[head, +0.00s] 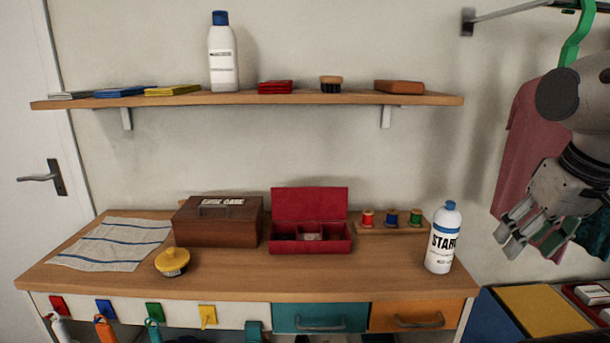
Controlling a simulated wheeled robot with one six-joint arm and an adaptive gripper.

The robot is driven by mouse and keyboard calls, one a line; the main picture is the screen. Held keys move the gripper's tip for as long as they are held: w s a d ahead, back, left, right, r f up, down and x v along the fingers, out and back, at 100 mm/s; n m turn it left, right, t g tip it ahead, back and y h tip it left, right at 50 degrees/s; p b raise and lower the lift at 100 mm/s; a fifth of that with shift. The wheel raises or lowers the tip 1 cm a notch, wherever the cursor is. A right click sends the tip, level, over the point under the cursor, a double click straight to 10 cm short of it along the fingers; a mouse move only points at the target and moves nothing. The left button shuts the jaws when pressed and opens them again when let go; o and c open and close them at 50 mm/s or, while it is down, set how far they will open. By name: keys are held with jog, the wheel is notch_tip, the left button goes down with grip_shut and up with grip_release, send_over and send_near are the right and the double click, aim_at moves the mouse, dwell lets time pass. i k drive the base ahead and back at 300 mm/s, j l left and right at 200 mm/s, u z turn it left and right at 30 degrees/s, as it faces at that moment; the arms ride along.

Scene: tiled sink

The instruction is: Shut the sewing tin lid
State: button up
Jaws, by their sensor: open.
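The sewing tin (311,246) is a red box on the wooden worktop, near its middle. Its red lid (310,204) stands raised, about upright, along the back edge. The tin's inside is split into compartments with dark and pale contents, too small to name. My gripper (520,238) is at the far right, in front of the hanging clothes. Its fingers point down and left, spread apart and empty. It is well to the right of the tin and touches nothing that I can make out.
A brown wooden case (218,222) stands close left of the tin. Thread spools (390,218) on a small board stand right of it. A white starch bottle (443,240) stands at the worktop's right end. A shelf (250,98) hangs above. The worktop before the tin is clear.

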aim_at(288, 203)
jog(key=j+u, duration=0.5)
jog(key=u, duration=0.2)
jog(key=i+j+u, duration=0.1)
jog(key=u, duration=0.25)
jog(key=j, duration=0.1)
